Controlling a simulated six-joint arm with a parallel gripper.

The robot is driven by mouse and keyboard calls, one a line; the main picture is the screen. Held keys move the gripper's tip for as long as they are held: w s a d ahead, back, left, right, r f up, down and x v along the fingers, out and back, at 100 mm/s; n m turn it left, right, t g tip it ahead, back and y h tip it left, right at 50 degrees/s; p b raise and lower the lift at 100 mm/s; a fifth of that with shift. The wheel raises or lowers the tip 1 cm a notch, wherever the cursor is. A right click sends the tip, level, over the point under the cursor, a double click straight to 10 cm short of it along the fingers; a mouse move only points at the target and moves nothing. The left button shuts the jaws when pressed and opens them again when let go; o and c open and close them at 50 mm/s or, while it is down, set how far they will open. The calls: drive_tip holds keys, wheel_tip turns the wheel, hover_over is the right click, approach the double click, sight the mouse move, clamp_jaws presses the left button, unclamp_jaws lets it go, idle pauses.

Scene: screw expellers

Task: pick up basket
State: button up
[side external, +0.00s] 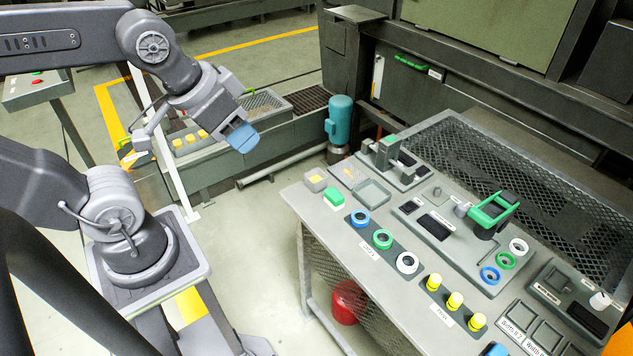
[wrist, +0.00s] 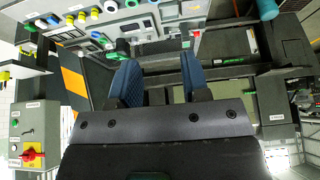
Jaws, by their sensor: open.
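My gripper (side external: 240,136) hangs from the arm at the upper left in the side external view, with blue finger pads. In the wrist view my gripper (wrist: 158,78) shows two blue fingers standing apart with nothing between them. A grey, tray-like bin (side external: 268,108) with a mesh-like surface and a green piece at its rim lies behind my gripper. It may be the basket, but I cannot tell for sure. My gripper is apart from it in the picture and partly covers the area around it. I make out no basket in the wrist view.
A grey control console (side external: 330,222) with coloured buttons and rings fills the right, with a green handle (side external: 488,212) on it. A blue-green cylinder (side external: 340,122) stands behind it. A red container (side external: 348,301) is under the console. Floor is open between my base and the console.

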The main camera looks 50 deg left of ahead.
drive_tip(key=shift+o, duration=0.4)
drive_tip(key=o, duration=0.3)
drive_tip(key=t, duration=0.8)
hover_over(311, 179)
drive_tip(key=s+d, duration=0.2)
drive_tip(key=s, duration=0.4)
wheel_tip(311, 179, down, 30)
drive_tip(key=shift+s+d, duration=0.1)
drive_tip(key=shift+d, duration=0.05)
drive_tip(key=shift+f+x, duration=0.15)
drive_tip(key=shift+x, duration=1.25)
drive_tip(key=shift+f+x, duration=0.1)
drive_tip(key=shift+x, duration=1.25)
